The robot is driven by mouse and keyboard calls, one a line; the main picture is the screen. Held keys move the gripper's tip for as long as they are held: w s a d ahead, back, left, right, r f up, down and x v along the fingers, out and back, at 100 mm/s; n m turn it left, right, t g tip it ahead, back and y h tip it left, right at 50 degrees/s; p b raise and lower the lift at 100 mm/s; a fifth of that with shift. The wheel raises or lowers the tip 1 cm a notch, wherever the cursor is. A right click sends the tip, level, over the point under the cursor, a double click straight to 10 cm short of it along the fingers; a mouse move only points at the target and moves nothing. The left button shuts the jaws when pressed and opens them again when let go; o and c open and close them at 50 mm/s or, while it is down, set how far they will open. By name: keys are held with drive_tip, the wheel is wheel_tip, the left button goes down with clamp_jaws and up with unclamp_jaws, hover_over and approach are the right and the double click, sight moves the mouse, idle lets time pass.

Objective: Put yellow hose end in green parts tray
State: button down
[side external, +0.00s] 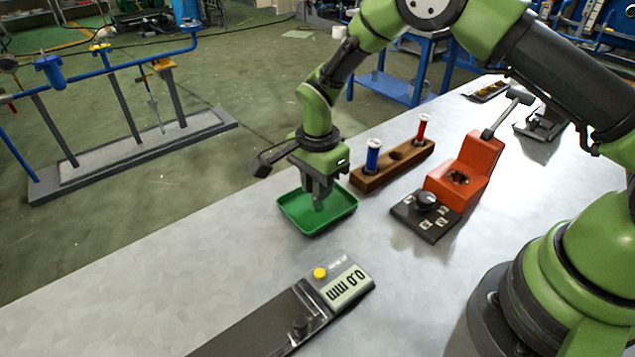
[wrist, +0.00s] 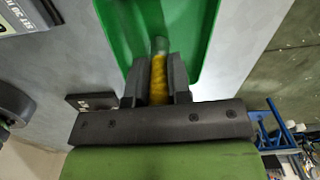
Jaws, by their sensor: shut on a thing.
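The yellow hose end (wrist: 158,78) sits between the fingers of my gripper in the wrist view, with a grey tip (wrist: 158,46) pointing out over the tray. My gripper (wrist: 158,85) is shut on it. In the side external view my gripper (side external: 319,200) points down over the green parts tray (side external: 345,213), with the fingers inside the tray's outline. The tray also shows in the wrist view (wrist: 205,25). I cannot tell whether the hose end touches the tray floor. In the side external view the yellow part is hidden by the fingers.
A wooden rack (side external: 365,182) with a blue and a red vial stands just right of the tray. An orange device (side external: 468,170) with a dark knob base is farther right. A digital gauge (side external: 345,285) lies in front.

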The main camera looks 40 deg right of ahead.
drive_tip(key=shift+f, duration=0.1)
drive_tip(key=c, duration=1.1)
unclamp_jaws()
drive_tip(key=shift+o, duration=0.2)
wheel_tip(320, 180, up, 13)
drive_tip(key=shift+f, duration=0.15)
drive_tip(key=s+d+r+n+t+y, duration=0.1)
drive_tip(key=s+d+r+n+t, duration=0.1)
drive_tip(key=s+r+n, duration=0.4)
drive_tip(key=s+d+r+n+t+y, duration=0.1)
drive_tip(key=s+d+r+n+t, duration=0.15)
drive_tip(key=s+r, duration=0.65)
drive_tip(key=s+d+n+t, duration=0.1)
drive_tip(key=s+n+t, duration=0.1)
drive_tip(key=s+n, duration=0.2)
drive_tip(key=shift+s+t, duration=0.35)
drive_tip(key=shift+s, duration=1.55)
